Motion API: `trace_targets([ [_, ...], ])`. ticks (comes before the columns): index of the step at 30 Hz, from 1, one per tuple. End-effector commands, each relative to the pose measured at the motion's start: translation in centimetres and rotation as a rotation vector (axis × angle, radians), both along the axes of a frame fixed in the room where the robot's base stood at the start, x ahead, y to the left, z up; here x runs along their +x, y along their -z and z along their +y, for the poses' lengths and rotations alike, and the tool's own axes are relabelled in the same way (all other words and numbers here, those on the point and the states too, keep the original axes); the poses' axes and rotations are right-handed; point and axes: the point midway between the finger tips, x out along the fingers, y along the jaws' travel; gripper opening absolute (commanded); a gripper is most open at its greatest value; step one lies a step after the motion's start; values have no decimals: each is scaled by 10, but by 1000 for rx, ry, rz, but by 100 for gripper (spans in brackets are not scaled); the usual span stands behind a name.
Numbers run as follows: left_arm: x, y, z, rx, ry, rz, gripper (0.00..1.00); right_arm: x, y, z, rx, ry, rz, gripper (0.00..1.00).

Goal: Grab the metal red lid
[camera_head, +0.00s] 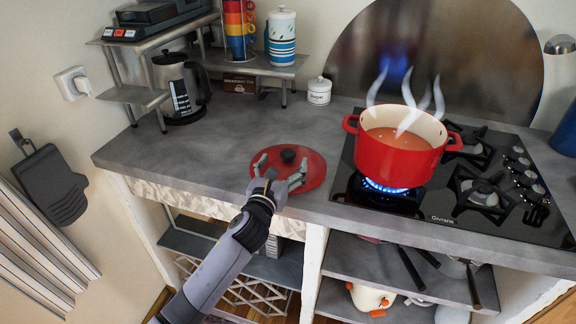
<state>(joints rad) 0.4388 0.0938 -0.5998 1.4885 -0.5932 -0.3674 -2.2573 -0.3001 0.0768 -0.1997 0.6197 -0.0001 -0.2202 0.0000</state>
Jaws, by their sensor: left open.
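The red lid (312,172) lies flat on the grey counter, left of the stove. It is round with a black knob (288,155) in its middle. My left gripper (281,166) is open over the near-left part of the lid, its fingers spread to either side with the knob just beyond them. I cannot tell from this view whether the fingers touch the lid. My right gripper is not in view.
A red pot (392,158) of steaming soup stands over a lit blue flame on the black gas stove (440,203). A kettle (180,88) and a small white jar (319,91) stand farther back. The counter (215,150) left of the lid is clear.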

Motion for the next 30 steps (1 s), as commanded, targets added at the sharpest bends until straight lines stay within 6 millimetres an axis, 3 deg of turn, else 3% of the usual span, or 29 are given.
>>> trace_targets([
  [6, 19, -1, -6, -1, 1, -1, 78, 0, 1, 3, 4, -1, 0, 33],
  [14, 21, 0, -6, 1, 0, 0, 78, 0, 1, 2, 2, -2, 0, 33],
  [30, 20, 0, -6, 1, -1, 1, 42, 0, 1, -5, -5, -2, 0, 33],
])
